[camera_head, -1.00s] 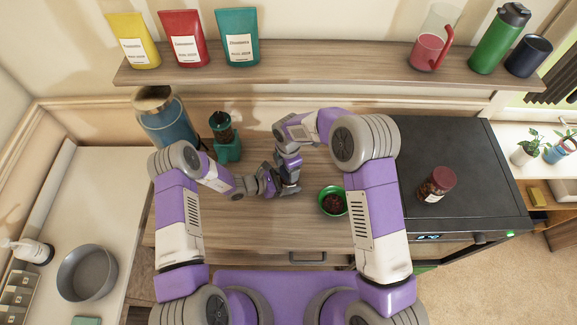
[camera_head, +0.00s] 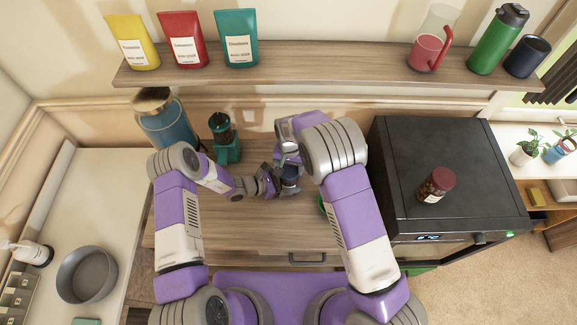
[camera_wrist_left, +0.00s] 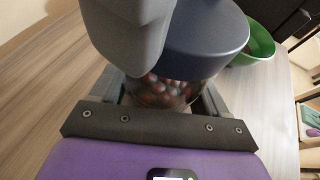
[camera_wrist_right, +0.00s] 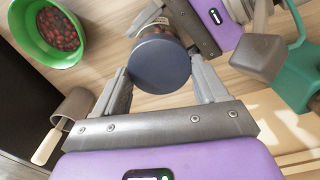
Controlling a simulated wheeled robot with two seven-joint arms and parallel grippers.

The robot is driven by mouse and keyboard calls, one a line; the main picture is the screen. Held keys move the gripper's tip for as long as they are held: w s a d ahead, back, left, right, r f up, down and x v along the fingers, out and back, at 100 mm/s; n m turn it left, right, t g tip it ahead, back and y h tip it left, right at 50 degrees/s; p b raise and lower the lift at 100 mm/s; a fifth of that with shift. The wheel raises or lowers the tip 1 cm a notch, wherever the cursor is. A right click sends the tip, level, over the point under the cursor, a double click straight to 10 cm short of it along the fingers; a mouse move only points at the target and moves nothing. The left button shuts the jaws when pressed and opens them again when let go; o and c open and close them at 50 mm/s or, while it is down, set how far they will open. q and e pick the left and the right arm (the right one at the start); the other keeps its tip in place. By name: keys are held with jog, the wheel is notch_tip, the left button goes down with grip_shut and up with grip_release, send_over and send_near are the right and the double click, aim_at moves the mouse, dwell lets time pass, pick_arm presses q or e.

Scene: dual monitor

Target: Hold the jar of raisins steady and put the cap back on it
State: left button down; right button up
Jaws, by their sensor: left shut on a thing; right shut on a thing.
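The jar of raisins (camera_wrist_left: 165,92) is glass with dark red contents, held between my left gripper's (camera_head: 280,184) fingers above the counter. The left gripper is shut on the jar. The dark blue cap (camera_wrist_right: 158,65) is at the jar's mouth, and it also shows in the left wrist view (camera_wrist_left: 205,40). My right gripper (camera_wrist_right: 158,78) has its fingers on either side of the cap and is shut on it. In the left wrist view the cap covers the jar's top; I cannot tell whether it is fully seated. In the head view my arms largely hide the jar.
A green bowl (camera_wrist_right: 50,35) of dark red pieces stands beside the jar. A teal grinder (camera_head: 226,140) and a blue flask (camera_head: 166,125) stand behind my left arm. The front counter is clear.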

jog(key=m, duration=0.4)
jog(key=shift+m, duration=0.4)
jog(key=m, duration=0.4)
jog(key=shift+s, duration=0.1)
jog(key=o, duration=1.1)
jog(key=shift+d, duration=0.1)
jog(key=shift+c, duration=0.2)
notch_tip(320, 180, up, 12)
pick_arm(q)
grip_release()
jog(key=shift+v, duration=3.8)
pick_arm(e)
jog(key=shift+f, duration=0.15)
